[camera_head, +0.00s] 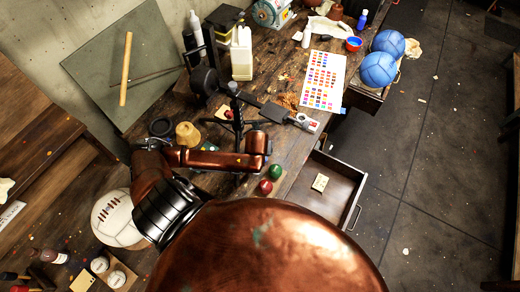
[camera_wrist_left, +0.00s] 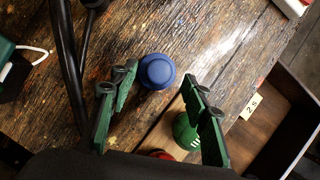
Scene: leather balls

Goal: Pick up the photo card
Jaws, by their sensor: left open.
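I cannot tell for sure which item is the photo card. A small pale card with a reddish picture (camera_head: 222,112) lies on the bench, partly behind a black stand. Another small pale card with dark marks (camera_head: 320,182) lies in the open drawer; it also shows in the left wrist view (camera_wrist_left: 251,105). My left gripper (camera_wrist_left: 160,88) is open above the bench, its green fingers apart. A blue rounded knob (camera_wrist_left: 157,71) shows between them, and a green ball (camera_wrist_left: 184,131) is near the right finger. In the head view my wrist hides the fingers. My right gripper is not in view.
The open drawer (camera_head: 349,186) juts out at the right of the bench. Green (camera_head: 275,171) and red (camera_head: 265,188) balls sit by the bench edge. A color chart (camera_head: 323,80), a white jug (camera_head: 242,55) and blue balls (camera_head: 378,70) stand farther back. The black stand rises close to my arm.

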